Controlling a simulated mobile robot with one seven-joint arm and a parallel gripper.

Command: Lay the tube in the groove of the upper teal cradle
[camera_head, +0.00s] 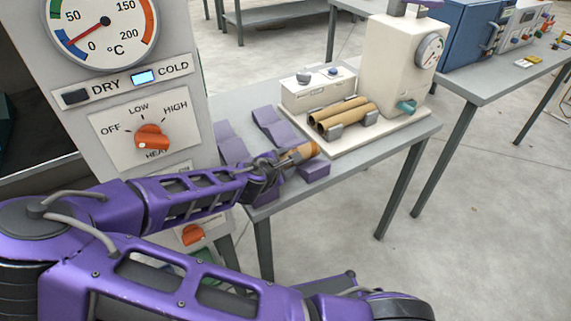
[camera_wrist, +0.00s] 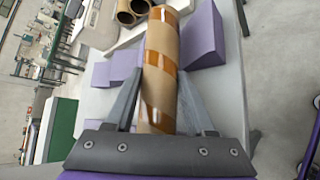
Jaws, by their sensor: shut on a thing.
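My gripper (camera_head: 283,165) is shut on a tan tube (camera_head: 303,152) with glossy orange-brown bands. In the wrist view the tube (camera_wrist: 160,75) stands out between the two grey fingers (camera_wrist: 160,112). Purple cradle-like blocks lie on the grey table: one at the left (camera_head: 231,145), one in the middle (camera_head: 274,125), and one by the tube (camera_head: 315,169). In the wrist view, purple shows right (camera_wrist: 203,38) and left (camera_wrist: 118,68) of the tube. I cannot tell whether the tube touches them. No cradle looks teal.
A cream machine (camera_head: 385,65) with a gauge and a teal spout-like part (camera_head: 406,106) stands behind. Two brown tubes (camera_head: 338,115) rest on its grey holders. A heater panel (camera_head: 143,120) with an orange knob rises close at left. The table's front edge (camera_head: 345,171) is near.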

